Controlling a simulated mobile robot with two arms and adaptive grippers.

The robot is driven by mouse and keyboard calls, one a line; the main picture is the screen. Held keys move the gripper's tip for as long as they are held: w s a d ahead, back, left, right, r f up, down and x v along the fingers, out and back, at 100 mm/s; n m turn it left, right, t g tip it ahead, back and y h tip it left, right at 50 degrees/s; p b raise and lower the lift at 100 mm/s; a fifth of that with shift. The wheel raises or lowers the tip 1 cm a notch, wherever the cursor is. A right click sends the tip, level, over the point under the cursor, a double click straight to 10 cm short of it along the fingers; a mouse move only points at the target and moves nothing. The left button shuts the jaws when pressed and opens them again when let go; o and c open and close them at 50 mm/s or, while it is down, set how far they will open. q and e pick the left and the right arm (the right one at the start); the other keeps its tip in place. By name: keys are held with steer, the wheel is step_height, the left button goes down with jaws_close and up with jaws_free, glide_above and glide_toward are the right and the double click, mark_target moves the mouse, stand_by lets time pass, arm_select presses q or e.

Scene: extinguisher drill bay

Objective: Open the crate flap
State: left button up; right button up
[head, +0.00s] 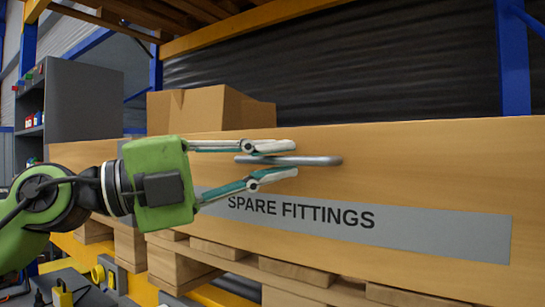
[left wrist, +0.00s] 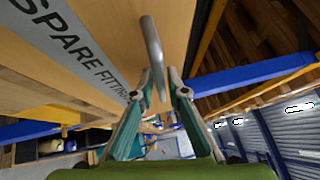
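The crate flap (head: 430,165) is a long light wooden front panel standing upright, with a grey label (head: 350,218) reading "SPARE FITTINGS". A grey metal bar handle (head: 322,161) runs level across it above the label. My left gripper (head: 290,159) reaches in from the left, its fingers apart above and below the handle's left part. In the left wrist view the handle (left wrist: 153,50) runs down between the open fingertips (left wrist: 161,78); I see no finger closed on it. My right gripper is not in view.
The crate rests on wooden pallets (head: 180,265) in a rack with blue posts (head: 514,60) and yellow beams (head: 235,25). A cardboard box (head: 220,108) shows above the panel's top edge. A dark grey cabinet (head: 85,100) stands at left.

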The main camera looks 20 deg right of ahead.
arm_select(q)
jaws_close()
